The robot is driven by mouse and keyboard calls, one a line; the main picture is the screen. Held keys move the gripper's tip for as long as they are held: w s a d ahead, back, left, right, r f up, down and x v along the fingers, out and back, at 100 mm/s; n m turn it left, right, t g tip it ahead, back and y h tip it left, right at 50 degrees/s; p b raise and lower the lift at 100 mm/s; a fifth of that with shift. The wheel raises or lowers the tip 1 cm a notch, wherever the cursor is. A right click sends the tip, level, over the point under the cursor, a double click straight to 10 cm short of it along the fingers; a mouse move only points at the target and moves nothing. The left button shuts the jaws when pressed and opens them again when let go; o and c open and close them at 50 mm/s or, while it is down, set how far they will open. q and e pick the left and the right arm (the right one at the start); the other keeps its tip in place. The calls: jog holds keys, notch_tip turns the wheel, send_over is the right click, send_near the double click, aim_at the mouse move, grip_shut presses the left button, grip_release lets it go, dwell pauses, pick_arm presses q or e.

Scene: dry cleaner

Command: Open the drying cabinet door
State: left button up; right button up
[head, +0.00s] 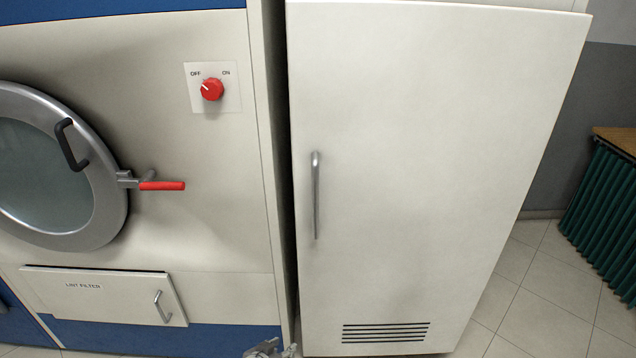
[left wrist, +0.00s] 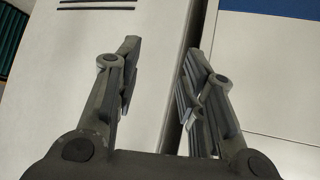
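The drying cabinet door (head: 430,130) is a tall white panel on the right of the head view. It looks closed or nearly so; I cannot tell if it stands slightly ajar. Its vertical grey bar handle (head: 316,195) is near the left edge, and nothing touches it. My left gripper (head: 270,349) shows only partly at the bottom edge of the head view, below and left of the handle. My right gripper is not in view.
A dryer with a round glass door (head: 45,185), a red-gripped latch (head: 162,186), a red knob (head: 212,89) and a lint filter flap (head: 100,294) stands left of the cabinet. Tiled floor (head: 540,300) is free at right, before a green curtained table (head: 605,215).

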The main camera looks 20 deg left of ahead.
pick_arm(q)
jog(key=w+r+t, duration=0.2)
jog(key=w+r, duration=0.2)
jog(key=r, duration=0.4)
jog(key=w+r+t, duration=0.1)
jog(key=w+r, duration=0.4)
jog(key=r, duration=0.4)
jog(key=m+t+h, duration=0.3)
jog(key=t+h, duration=0.1)
jog(key=t, duration=0.1)
send_near(313, 182)
jog(key=p+x, duration=0.1)
jog(key=x, duration=0.8)
jog(key=shift+w+p, duration=0.15)
jog(key=shift+p, duration=0.15)
jog(key=shift+x, duration=0.85)
jog(key=shift+c, duration=0.2)
grip_shut()
